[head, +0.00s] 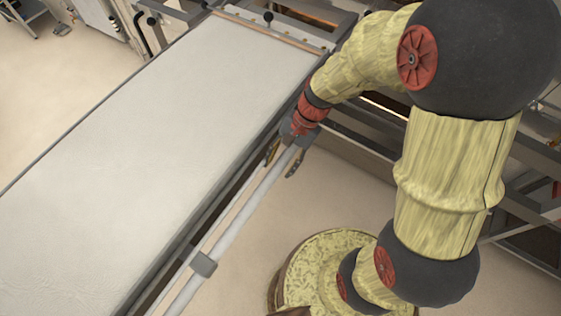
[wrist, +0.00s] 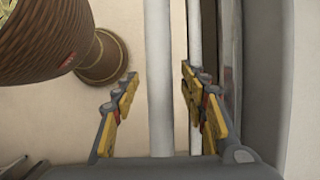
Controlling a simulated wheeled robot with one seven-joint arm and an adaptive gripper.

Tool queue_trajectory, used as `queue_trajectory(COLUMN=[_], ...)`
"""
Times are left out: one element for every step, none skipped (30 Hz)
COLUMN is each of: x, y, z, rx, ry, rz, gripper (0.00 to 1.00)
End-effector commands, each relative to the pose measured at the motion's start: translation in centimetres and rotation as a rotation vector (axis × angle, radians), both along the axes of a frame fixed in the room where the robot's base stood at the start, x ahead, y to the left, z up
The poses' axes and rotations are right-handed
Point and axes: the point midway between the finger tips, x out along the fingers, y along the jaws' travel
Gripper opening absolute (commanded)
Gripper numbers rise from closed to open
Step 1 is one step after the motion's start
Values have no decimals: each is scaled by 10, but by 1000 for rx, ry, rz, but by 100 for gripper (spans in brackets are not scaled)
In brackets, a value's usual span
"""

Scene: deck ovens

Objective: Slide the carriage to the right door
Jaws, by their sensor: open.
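The carriage (head: 165,140) is a long loader with a pale flat canvas top and a grey frame, running diagonally across the left and middle of the head view. A light tubular bar (head: 237,222) runs along its right side, with a grey clamp (head: 203,265) on it. My gripper (head: 284,163) is open at the bar's upper part. In the wrist view the bar (wrist: 160,75) passes between the two open fingers of my gripper (wrist: 160,105), with gaps visible on both sides. I cannot clearly make out the right door.
A second thin rod (wrist: 195,45) runs parallel to the bar, behind the right finger. Grey metal framework (head: 530,215) stands at the right, behind my arm. A steel table (head: 20,12) is at the far upper left. Pale floor (head: 60,75) lies clear left of the carriage.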

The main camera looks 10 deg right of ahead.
Motion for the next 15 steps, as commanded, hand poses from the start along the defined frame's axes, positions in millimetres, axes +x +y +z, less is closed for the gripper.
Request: queue_trajectory(x=[0, 0, 0, 0, 0, 0, 0, 0, 0, 0, 0, 0, 0, 0, 0], y=[0, 0, 0, 0, 0, 0, 0, 0, 0, 0, 0, 0, 0, 0, 0], z=[0, 0, 0, 0, 0, 0, 0, 0, 0, 0, 0, 0, 0, 0, 0], rx=[0, 0, 0, 0, 0, 0, 0, 0, 0, 0, 0, 0, 0, 0, 0], ry=[0, 0, 0, 0, 0, 0, 0, 0, 0, 0, 0, 0, 0, 0, 0], rz=[0, 0, 0, 0, 0, 0, 0, 0, 0, 0, 0, 0, 0, 0, 0], gripper=[43, 43, 43, 43, 41, 39, 37, 35, 33, 32, 30, 28, 26, 24, 22])
